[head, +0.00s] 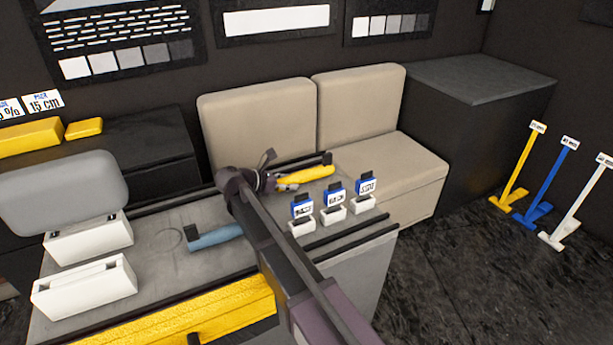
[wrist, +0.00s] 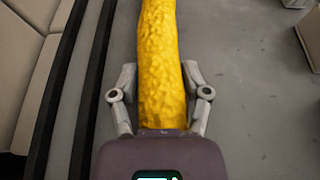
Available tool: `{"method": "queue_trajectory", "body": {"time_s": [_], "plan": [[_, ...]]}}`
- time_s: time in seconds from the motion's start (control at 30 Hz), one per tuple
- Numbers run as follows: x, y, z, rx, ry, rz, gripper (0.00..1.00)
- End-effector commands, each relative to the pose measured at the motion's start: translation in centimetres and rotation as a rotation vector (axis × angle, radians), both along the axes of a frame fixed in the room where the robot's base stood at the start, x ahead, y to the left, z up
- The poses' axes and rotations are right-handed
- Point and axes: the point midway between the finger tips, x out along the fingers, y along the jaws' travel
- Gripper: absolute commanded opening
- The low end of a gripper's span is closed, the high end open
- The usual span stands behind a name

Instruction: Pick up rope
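A long yellow piece with a rough surface, which I take for the rope (wrist: 160,60), runs up the middle of the wrist view between my fingers. In the head view the yellow rope (head: 310,173) is at the far edge of the grey table, close to a dark rail. My gripper (wrist: 159,75) has one finger on each side of it, and both fingertips seem to touch its sides. In the head view my gripper (head: 285,184) is at the rope's left end. I cannot tell whether the rope is clear of the tabletop.
The grey worktop (head: 130,275) also bears a blue tool (head: 215,237), several small blue-and-white labelled holders (head: 333,205) and white boxes (head: 85,290). A beige seat (head: 385,165) stands just behind. Yellow, blue and white stands (head: 540,212) are at the right.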

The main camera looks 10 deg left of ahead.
Motion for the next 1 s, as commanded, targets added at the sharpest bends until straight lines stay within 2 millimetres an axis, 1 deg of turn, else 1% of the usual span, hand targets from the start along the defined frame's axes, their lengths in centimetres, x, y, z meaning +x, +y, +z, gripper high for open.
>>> {"method": "queue_trajectory", "body": {"time_s": [0.37,0.57,0.77,1.0], "plan": [[0.0,0.0,0.0,0.001,0.001,0.0,0.06],[0.0,0.0,0.3,0.001,0.001,0.0,0.06],[0.0,0.0,1.3,0.0,0.0,0.0,0.06],[0.0,-0.1,3.5,0.0,0.0,-0.001,0.05]]}}
